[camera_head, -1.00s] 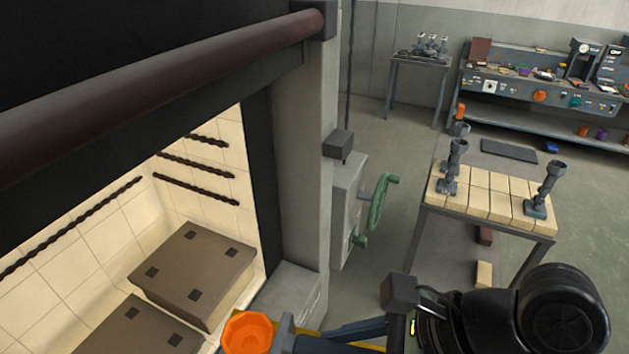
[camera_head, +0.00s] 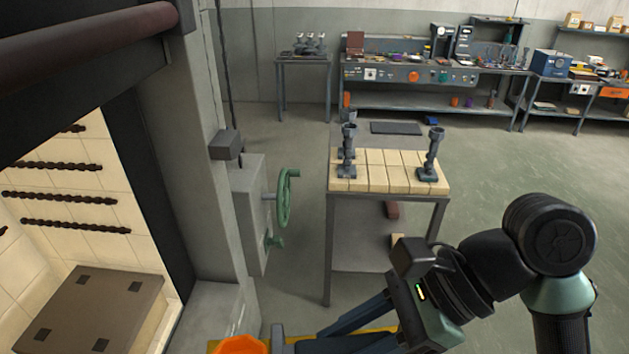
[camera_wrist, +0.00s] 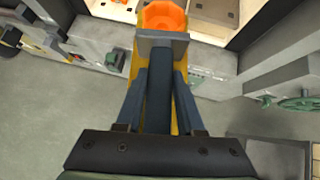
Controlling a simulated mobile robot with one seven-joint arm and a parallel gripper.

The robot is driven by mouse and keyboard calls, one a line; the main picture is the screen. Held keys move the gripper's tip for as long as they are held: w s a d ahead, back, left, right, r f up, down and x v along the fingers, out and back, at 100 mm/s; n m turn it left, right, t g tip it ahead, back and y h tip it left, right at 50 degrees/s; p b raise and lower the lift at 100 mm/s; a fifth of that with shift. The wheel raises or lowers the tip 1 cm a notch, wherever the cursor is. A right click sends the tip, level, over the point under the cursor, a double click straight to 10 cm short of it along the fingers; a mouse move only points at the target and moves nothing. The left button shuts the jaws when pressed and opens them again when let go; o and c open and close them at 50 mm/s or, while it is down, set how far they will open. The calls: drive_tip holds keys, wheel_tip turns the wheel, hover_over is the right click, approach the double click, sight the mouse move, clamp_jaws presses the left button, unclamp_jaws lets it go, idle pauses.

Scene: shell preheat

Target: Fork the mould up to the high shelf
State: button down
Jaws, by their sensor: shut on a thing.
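The orange, many-sided cup of the mould (camera_head: 238,346) shows at the bottom edge of the head view. It also shows at the top of the wrist view (camera_wrist: 165,17). My gripper (camera_wrist: 162,45) is shut on the mould, its dark blue fingers converging at a grey block just below the cup. In the head view my gripper (camera_head: 277,338) is partly cut off. The lower part of the mould is hidden. Inside the open furnace at left, a brown slab (camera_head: 95,310) with dark square marks lies raised on a pale block. I cannot tell whether this is the high shelf.
The furnace's grey front post (camera_head: 200,150) and box with a green handwheel (camera_head: 284,198) stand close by. A brick-topped table (camera_head: 385,182) holds several grey moulds. A yellow strip (camera_wrist: 119,85) runs beneath my gripper. Open floor (camera_head: 510,160) lies to the right.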

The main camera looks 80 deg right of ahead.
drive_tip(key=s+d+b, duration=0.2)
drive_tip(key=s+b, duration=0.1)
drive_tip(key=s, duration=0.8)
drive_tip(key=shift+s+d, duration=0.25)
drive_tip(key=shift+s, duration=0.15)
drive_tip(key=shift+r, duration=0.1)
idle(1.1)
